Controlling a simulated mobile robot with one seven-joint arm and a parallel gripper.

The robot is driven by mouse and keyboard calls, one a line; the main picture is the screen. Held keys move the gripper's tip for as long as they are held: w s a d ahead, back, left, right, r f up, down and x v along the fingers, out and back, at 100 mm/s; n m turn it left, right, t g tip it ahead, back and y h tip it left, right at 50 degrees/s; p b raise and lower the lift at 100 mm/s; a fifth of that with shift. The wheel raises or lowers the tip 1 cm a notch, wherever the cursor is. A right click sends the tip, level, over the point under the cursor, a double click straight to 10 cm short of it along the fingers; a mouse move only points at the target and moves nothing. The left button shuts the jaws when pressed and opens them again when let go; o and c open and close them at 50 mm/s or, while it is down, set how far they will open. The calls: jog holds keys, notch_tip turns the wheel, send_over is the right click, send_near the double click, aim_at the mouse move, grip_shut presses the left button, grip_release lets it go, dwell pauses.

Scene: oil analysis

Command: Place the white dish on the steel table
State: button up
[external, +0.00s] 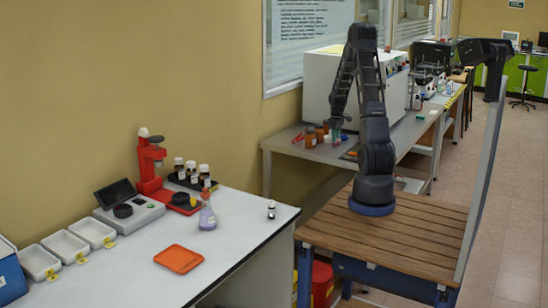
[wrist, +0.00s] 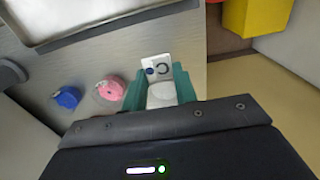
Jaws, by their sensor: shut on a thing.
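My gripper (external: 337,132) hangs low over the grey steel table (external: 288,150), near its front edge in the external view. In the wrist view its two teal fingers (wrist: 157,88) are shut on a small white thing, which looks like the white dish (wrist: 162,97). Only part of the dish shows; my wrist hides the rest. The dish is too small to make out in the external view. The steel table surface (wrist: 190,45) shows beyond the fingers. I cannot tell whether the dish touches it.
In the wrist view a pink roll (wrist: 112,88), a blue roll (wrist: 67,97) and a white piece with a dark ring (wrist: 157,67) lie near the fingers.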

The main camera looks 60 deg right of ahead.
jog(key=shift+f, duration=2.75)
jog(key=shift+f, duration=0.1)
jog(key=o, duration=1)
jog(key=shift+c, duration=0.2)
